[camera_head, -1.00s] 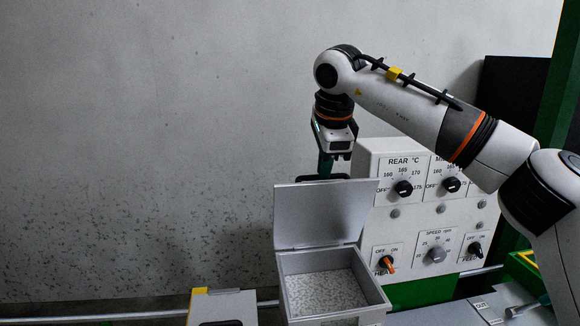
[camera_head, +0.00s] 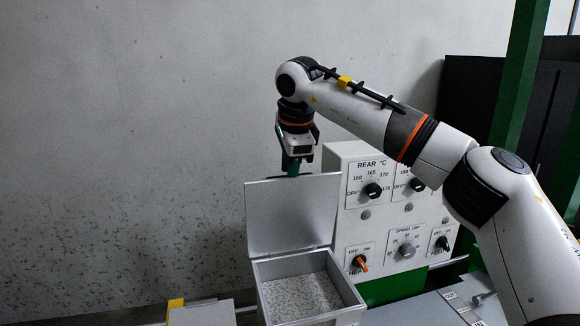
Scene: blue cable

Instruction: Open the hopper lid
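The grey hopper (camera_head: 262,290) stands at the lower middle, with speckled pale material (camera_head: 302,296) showing inside. Its lid (camera_head: 293,214) stands upright at the back edge, so the hopper is open. My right gripper (camera_head: 291,168) points down just behind the lid's top edge. Its fingertips are partly hidden by the lid, and I cannot tell whether they touch it or how far apart they are. My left gripper is not in view.
A white control panel (camera_head: 424,220) with several knobs stands right of the lid, close to my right arm. A green post (camera_head: 515,90) and black panels are at the right. The grey wall side at the left is clear.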

